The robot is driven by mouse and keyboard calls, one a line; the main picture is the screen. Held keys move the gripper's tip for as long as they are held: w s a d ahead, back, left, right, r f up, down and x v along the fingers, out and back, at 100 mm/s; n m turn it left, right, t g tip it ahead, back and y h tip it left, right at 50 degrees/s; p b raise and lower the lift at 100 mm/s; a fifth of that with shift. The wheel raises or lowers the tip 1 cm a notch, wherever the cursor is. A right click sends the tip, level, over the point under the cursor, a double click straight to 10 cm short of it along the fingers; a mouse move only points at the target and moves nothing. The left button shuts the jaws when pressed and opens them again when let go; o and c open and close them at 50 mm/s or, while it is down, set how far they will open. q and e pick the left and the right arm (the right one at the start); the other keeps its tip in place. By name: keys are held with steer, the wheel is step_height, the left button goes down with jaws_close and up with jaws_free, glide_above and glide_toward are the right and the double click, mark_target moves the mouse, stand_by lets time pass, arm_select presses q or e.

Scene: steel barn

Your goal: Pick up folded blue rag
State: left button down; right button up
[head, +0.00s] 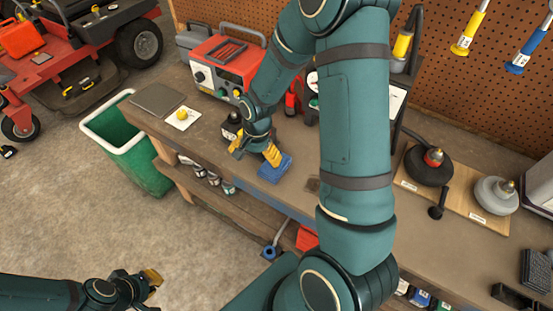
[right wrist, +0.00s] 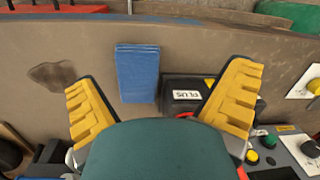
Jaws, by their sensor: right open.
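The folded blue rag (head: 277,168) lies flat near the front edge of the workbench (head: 330,205). In the right wrist view the rag (right wrist: 137,72) shows as a blue rectangle in the gap between the fingers, nearer the left one. My right gripper (head: 255,152) is open and empty over the bench beside the rag, with one yellow finger overlapping part of it in the head view. Its spread fingers also show in the right wrist view (right wrist: 163,80). My left gripper (head: 150,279) is low at the left over the floor, away from the bench; its opening is unclear.
A black item labelled "PLUS" (right wrist: 187,94) sits close beside the rag. A red machine (head: 225,65) stands behind, and a yellow knob on a white card (head: 182,115) is to the left. A green bin (head: 130,150) stands at the bench's left end.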

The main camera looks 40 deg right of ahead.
steer(key=d+r+m+h, duration=0.1)
steer(key=d+r+m, duration=0.2)
steer(key=d+r, duration=0.15)
glide_above(272, 167)
steer(key=shift+g, duration=0.3)
steer(key=f, duration=0.7)
steer(key=shift+w+d+f, duration=0.1)
steer(key=shift+w+d, duration=0.05)
steer(key=shift+w, duration=0.2)
steer(key=shift+s+f, duration=0.15)
steer(key=shift+f, duration=1.45)
steer(key=shift+s+f, duration=0.15)
steer(key=shift+f, duration=1.4)
steer(key=c, duration=1.1)
